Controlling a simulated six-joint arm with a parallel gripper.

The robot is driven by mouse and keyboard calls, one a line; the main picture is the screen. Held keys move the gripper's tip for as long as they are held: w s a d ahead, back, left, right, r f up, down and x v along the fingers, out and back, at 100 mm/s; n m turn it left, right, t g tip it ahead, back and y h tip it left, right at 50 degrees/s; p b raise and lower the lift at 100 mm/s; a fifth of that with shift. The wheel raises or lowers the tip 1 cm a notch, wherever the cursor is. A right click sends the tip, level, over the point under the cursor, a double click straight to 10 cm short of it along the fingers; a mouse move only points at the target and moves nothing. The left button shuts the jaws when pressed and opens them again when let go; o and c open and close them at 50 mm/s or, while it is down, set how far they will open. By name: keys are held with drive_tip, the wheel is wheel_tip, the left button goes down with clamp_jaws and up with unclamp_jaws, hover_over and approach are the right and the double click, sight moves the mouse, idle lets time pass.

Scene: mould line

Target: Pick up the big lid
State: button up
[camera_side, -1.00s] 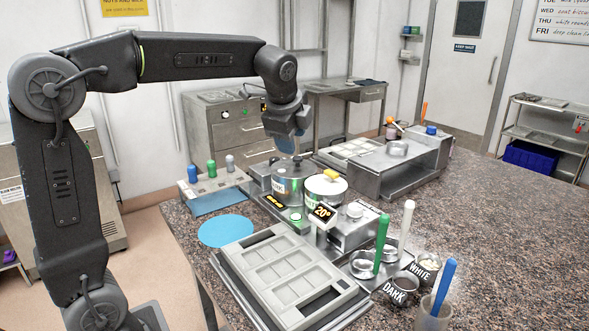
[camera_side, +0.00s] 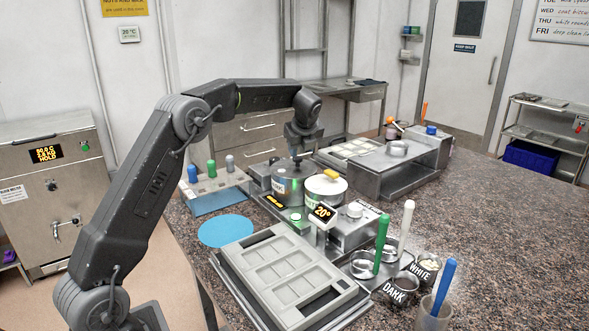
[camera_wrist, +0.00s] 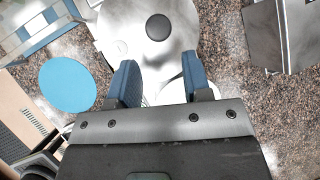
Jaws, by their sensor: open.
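The big lid is a round steel lid with a dark knob, on the large steel pot (camera_side: 287,187) in the side view. In the wrist view the lid (camera_wrist: 180,45) fills the top middle, with its black knob (camera_wrist: 158,27) centred ahead of the fingertips. My gripper (camera_side: 301,152) is low over this lid in the side view, close to the knob. Its two blue fingers are apart with nothing between them in the wrist view (camera_wrist: 159,62). Whether a finger touches the lid or knob I cannot tell.
A rack with coloured handles (camera_side: 212,182) and a blue disc (camera_side: 226,231) lie left. A grey mould tray (camera_side: 285,270) is in front. A steel stand (camera_side: 395,177) is behind right.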

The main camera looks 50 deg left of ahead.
sight(298, 158)
drive_tip(key=shift+a+r+x, duration=0.1)
drive_tip(key=shift+a+x, duration=0.1)
drive_tip(key=shift+x, duration=1.35)
drive_tip(key=shift+a+r+x, duration=0.1)
drive_tip(key=shift+a+x, duration=0.05)
drive_tip(key=shift+x, duration=1.4)
drive_tip(key=c, duration=0.7)
